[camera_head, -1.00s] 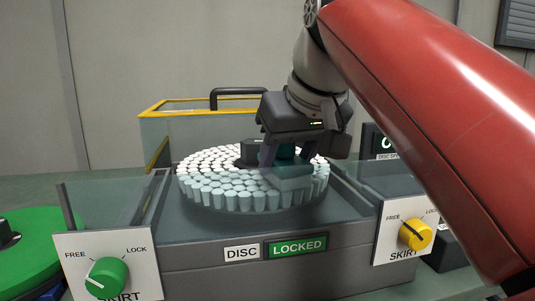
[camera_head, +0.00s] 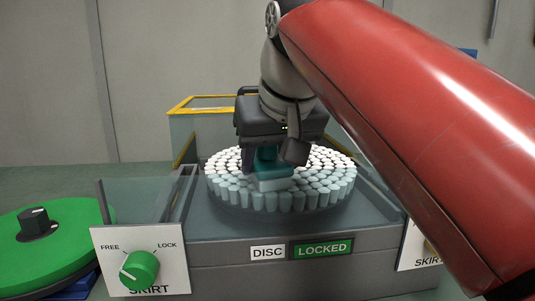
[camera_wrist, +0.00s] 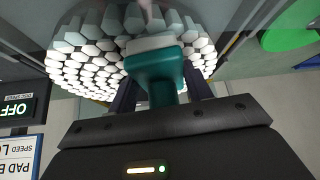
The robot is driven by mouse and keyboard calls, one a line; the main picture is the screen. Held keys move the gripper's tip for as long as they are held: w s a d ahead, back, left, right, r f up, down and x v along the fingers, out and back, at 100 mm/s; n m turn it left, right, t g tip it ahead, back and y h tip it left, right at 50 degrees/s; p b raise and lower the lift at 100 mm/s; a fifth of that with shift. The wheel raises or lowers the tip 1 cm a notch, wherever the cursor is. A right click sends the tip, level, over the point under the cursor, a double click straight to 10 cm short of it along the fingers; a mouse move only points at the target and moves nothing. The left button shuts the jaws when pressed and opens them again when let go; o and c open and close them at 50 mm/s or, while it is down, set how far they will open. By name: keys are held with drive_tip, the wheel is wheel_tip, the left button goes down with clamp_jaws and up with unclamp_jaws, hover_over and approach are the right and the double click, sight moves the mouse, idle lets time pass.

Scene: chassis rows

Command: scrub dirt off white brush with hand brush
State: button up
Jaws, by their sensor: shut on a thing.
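The white brush (camera_head: 330,186) is a round disc of many white bristle tufts, lying flat in the grey machine. Its nearer tufts look pale blue-grey behind the clear panel. My gripper (camera_head: 268,152) is over the disc, left of its middle in the head view, and is shut on the teal hand brush (camera_head: 270,168). The hand brush has a pale bristle block (camera_head: 274,184) that is at or just above the tufts; contact cannot be told. In the wrist view the teal hand brush (camera_wrist: 155,68) sits between the fingers, with white tufts (camera_wrist: 85,60) around it.
The grey housing (camera_head: 230,280) carries a disc sign (camera_head: 322,249) reading LOCKED. A green skirt knob (camera_head: 140,267) is at front left. A clear yellow-edged guard (camera_head: 185,125) stands behind. A green disc (camera_head: 70,225) lies at left. My red arm covers the right side.

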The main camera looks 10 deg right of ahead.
drive_tip(key=shift+w+a+f, duration=0.1)
drive_tip(key=shift+w+a, duration=0.15)
drive_tip(key=shift+a, duration=0.75)
drive_tip(key=shift+w+a+f, duration=0.1)
drive_tip(key=shift+w+a, duration=0.15)
drive_tip(key=shift+a, duration=0.7)
drive_tip(key=shift+r, duration=0.1)
wheel_tip(320, 180, up, 6)
drive_tip(key=shift+r, duration=0.15)
wheel_tip(320, 180, up, 3)
drive_tip(key=shift+f, duration=0.1)
